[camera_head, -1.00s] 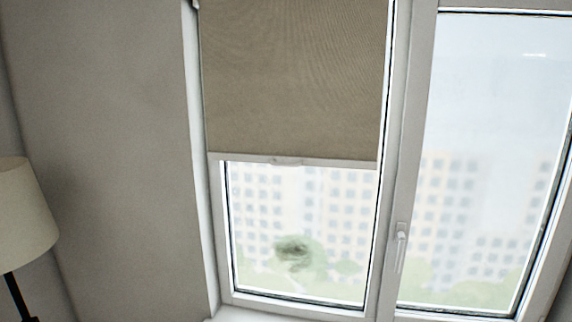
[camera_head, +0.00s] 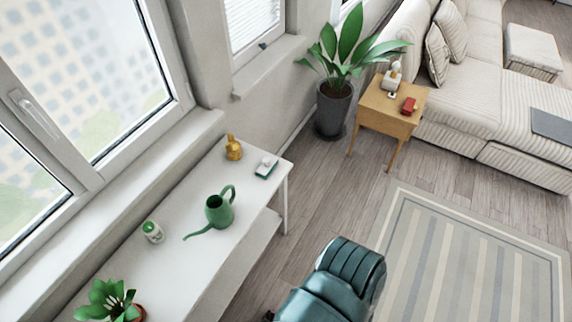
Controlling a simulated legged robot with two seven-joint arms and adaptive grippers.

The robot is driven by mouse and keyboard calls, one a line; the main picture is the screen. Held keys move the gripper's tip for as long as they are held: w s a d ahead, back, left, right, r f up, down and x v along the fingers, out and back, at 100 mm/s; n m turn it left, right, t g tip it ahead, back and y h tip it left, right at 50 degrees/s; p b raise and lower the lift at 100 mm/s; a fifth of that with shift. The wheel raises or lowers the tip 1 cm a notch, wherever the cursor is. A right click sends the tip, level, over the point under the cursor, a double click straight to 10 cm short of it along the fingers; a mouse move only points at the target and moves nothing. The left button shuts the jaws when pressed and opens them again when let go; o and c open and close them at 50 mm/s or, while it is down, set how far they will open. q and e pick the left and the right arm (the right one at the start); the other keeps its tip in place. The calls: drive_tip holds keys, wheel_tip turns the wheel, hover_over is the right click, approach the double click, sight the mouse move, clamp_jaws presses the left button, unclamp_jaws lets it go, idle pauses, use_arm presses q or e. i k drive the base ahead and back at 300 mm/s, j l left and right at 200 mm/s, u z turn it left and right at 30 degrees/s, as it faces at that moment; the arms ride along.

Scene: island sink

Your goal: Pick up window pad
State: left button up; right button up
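A small flat pad with a white top and a green base (camera_head: 265,167), which looks like the window pad, lies on the white table (camera_head: 190,258) under the window. It is near the table's far right end, beside a golden figurine (camera_head: 233,148). Neither of my grippers shows in the view.
On the table are a green watering can (camera_head: 219,211), a green-and-white can (camera_head: 152,232) and a potted plant (camera_head: 108,301). Bare floor (camera_head: 318,205) lies between table and rug (camera_head: 410,202).

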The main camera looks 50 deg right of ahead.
sight(269, 163)
drive_tip(key=z, duration=1.6)
drive_tip(key=u, duration=1.75)
drive_tip(key=z, duration=1.75)
drive_tip(key=i+l+u, duration=0.1)
drive_tip(key=u, duration=1)
drive_tip(key=i+l+u, duration=0.1)
drive_tip(key=l+u, duration=0.65)
drive_tip(key=l, duration=0.3)
drive_tip(key=l+u, duration=0.4)
drive_tip(key=k+l, duration=0.05)
drive_tip(key=l, duration=0.05)
